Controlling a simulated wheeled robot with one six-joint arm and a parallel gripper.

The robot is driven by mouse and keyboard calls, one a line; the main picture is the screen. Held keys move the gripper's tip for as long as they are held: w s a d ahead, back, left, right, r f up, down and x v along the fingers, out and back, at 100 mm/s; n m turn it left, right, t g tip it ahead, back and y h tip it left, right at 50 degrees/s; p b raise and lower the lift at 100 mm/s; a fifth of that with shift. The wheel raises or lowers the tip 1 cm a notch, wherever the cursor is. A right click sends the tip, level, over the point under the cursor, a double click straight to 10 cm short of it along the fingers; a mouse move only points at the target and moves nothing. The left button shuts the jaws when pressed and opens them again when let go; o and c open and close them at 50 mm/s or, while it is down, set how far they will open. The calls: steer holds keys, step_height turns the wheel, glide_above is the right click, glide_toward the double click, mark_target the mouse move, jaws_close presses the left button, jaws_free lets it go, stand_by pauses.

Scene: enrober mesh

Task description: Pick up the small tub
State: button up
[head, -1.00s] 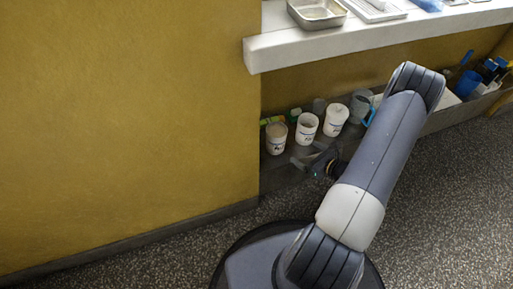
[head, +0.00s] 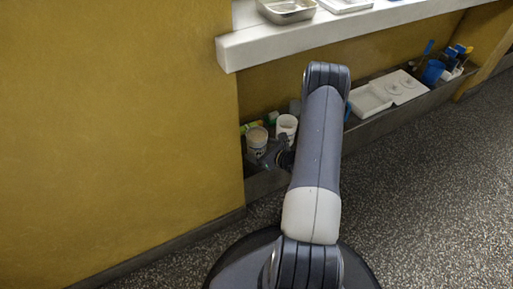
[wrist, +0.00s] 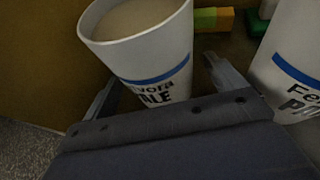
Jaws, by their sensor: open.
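A small white tub (head: 257,143) with a pale filling stands at the left end of the low ledge under the counter. In the wrist view this tub (wrist: 150,55) shows a blue band and dark lettering, partly cut off. My gripper (wrist: 162,78) is open, with one finger on each side of the tub's lower part; I cannot tell whether either finger touches it. In the head view my gripper (head: 272,157) is small and dark, low in front of the tubs. A second white tub (wrist: 296,70) stands just right of the right finger, and also shows in the head view (head: 287,126).
Yellow and green items (wrist: 212,18) lie behind the tubs. The yellow wall is close on the left, and the white counter (head: 330,38) overhangs the ledge. White trays (head: 370,101) and a blue cup (head: 432,72) stand farther right. Speckled floor is free at right.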

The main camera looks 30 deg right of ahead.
steer(key=shift+w+a+f, duration=0.15)
steer(key=shift+w, duration=0.2)
steer(key=shift+c, duration=0.3)
steer(key=c, duration=1.4)
